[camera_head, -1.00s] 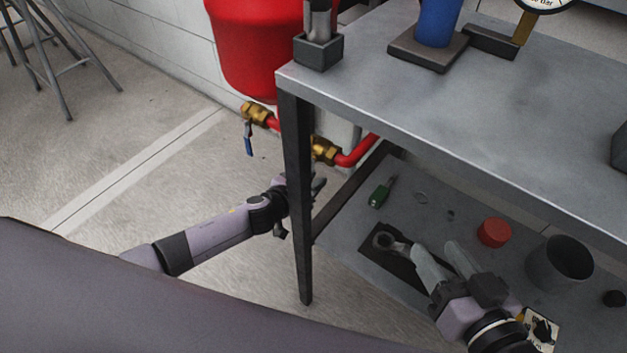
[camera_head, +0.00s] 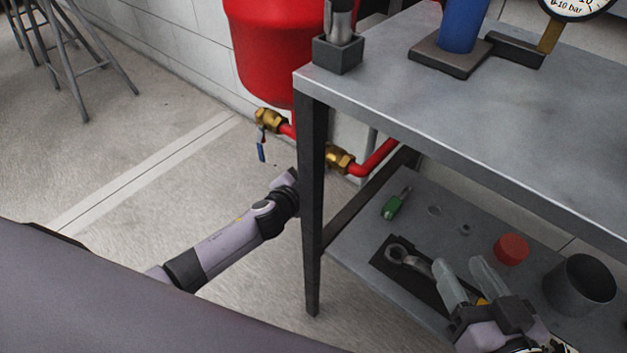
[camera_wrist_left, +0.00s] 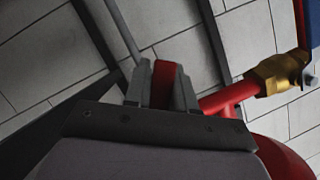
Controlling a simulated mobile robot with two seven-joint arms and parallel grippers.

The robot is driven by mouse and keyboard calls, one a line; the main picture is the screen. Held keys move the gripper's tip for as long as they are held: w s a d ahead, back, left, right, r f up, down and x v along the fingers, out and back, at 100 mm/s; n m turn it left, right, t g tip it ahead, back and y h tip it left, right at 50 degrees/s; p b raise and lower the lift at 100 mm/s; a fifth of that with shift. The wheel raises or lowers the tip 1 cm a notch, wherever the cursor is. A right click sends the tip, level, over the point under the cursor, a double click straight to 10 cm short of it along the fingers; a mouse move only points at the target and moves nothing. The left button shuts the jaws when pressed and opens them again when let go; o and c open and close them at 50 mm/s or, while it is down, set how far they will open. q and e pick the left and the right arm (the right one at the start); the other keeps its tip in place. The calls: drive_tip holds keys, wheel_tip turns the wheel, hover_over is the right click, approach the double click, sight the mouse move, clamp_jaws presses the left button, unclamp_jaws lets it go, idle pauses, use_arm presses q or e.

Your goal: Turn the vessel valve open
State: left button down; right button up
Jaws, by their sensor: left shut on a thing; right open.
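The red vessel (camera_head: 275,50) hangs behind the bench, with a red pipe (camera_head: 375,158) below it. One brass valve (camera_head: 268,119) has a blue lever (camera_head: 261,150) hanging down; another brass valve (camera_head: 340,158) sits on the pipe beside the bench leg. In the left wrist view my left gripper (camera_wrist_left: 162,80) is shut on a narrow red piece (camera_wrist_left: 164,84), next to the red pipe and a brass fitting (camera_wrist_left: 280,72). In the head view its fingers are hidden behind the leg. My right gripper (camera_head: 468,270) is open and empty over the lower shelf.
The bench leg (camera_head: 312,220) stands close by my left wrist. The lower shelf (camera_head: 350,235) carries a wrench (camera_head: 405,256), a green-handled tool (camera_head: 396,204), a red cap (camera_head: 511,249) and a dark cup (camera_head: 580,285). A stool (camera_head: 75,60) stands far left. The floor between is clear.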

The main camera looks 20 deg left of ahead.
use_arm(q)
drive_tip(key=shift+a, duration=0.1)
use_arm(e)
drive_tip(key=shift+f, duration=0.1)
idle(0.3)
use_arm(q)
drive_tip(key=c, duration=1)
unclamp_jaws()
drive_tip(key=shift+r, duration=0.1)
use_arm(e)
drive_tip(key=shift+s, duration=0.1)
use_arm(q)
drive_tip(key=p+v, duration=0.3)
drive_tip(key=v, duration=0.4)
drive_tip(key=shift+s, duration=0.1)
use_arm(e)
drive_tip(key=shift+w+a+f+m+g+y, duration=0.15)
drive_tip(key=shift+a+m+g+y, duration=0.1)
drive_tip(key=shift+a+g, duration=0.15)
drive_tip(key=shift+w+a+m+g+y, duration=0.15)
drive_tip(key=shift+a+m+g, duration=0.15)
drive_tip(key=shift+a, duration=0.2)
drive_tip(key=shift+c, duration=0.3)
